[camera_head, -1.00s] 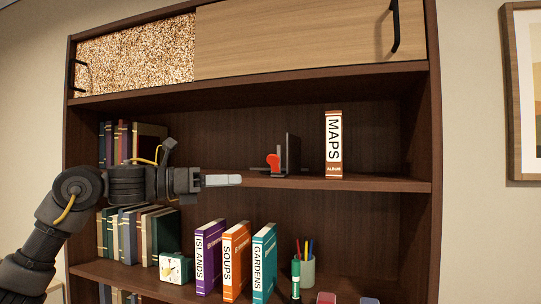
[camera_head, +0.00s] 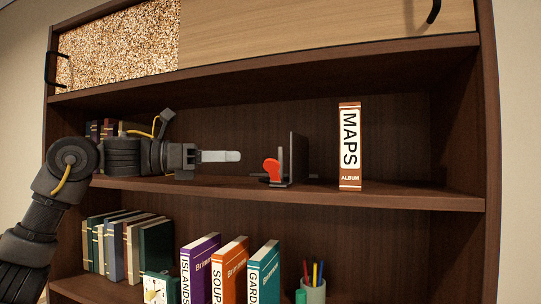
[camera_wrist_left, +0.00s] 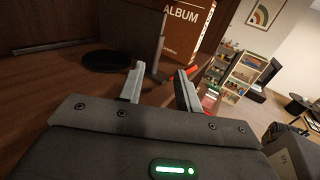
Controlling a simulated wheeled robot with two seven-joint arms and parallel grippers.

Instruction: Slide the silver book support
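The book support (camera_head: 299,158) stands on the middle shelf, a dark grey upright plate on a low base, with a red rounded piece (camera_head: 271,168) on its left side. In the left wrist view the support's thin grey plate (camera_wrist_left: 158,45) rises just beyond the fingers. My left gripper (camera_head: 238,156) points right, a short way left of the red piece and apart from it. In the left wrist view its two fingers (camera_wrist_left: 160,90) are spread with nothing held between them. My right gripper is in neither view.
An upright MAPS album (camera_head: 349,150) stands right of the support, with a gap between. Small books (camera_head: 108,130) stand at the shelf's left end behind my arm. The lower shelf holds books, a clock (camera_head: 160,288) and a pen cup (camera_head: 313,290). The shelf right of MAPS is clear.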

